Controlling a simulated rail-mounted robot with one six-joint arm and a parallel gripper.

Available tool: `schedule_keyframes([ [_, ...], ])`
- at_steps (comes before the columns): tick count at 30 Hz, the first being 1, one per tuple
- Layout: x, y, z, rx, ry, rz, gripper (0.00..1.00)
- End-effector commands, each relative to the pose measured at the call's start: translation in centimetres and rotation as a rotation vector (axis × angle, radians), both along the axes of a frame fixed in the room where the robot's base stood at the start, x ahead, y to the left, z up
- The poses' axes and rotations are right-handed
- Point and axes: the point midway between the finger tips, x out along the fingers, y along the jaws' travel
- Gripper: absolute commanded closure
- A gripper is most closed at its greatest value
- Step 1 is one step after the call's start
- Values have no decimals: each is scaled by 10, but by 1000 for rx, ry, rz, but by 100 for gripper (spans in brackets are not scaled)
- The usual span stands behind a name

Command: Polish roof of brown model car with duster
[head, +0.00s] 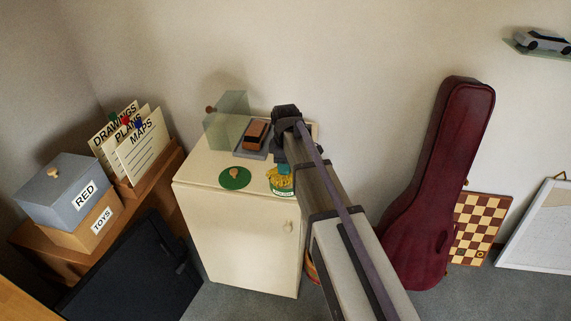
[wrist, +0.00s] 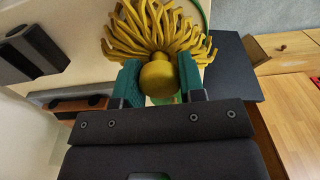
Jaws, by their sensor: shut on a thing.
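The brown model car (head: 256,134) sits on a grey base on top of the cream cabinet (head: 211,168), left of my gripper in the head view. My gripper (head: 284,166) is over the cabinet's front right part, pointing down. In the wrist view its teal fingers (wrist: 158,82) are shut on the round gold knob of the duster (wrist: 156,30), whose yellow strands spread out beyond. In the head view the duster (head: 278,179) shows at a small labelled tin (head: 283,191).
A clear greenish box (head: 228,119) with a brown knob stands behind and left of the car. A green disc (head: 235,177) with a knob lies on the cabinet front. A dark red instrument case (head: 437,190) leans right of my arm. Dark objects (wrist: 30,50) show in the wrist view.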

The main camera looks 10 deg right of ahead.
Motion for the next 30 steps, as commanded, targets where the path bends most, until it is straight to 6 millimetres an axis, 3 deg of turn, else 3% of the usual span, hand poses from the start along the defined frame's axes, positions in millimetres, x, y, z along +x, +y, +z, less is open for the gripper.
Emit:
schedule_keyframes([
  [30,0,0,-9,0,0,0,82],
])
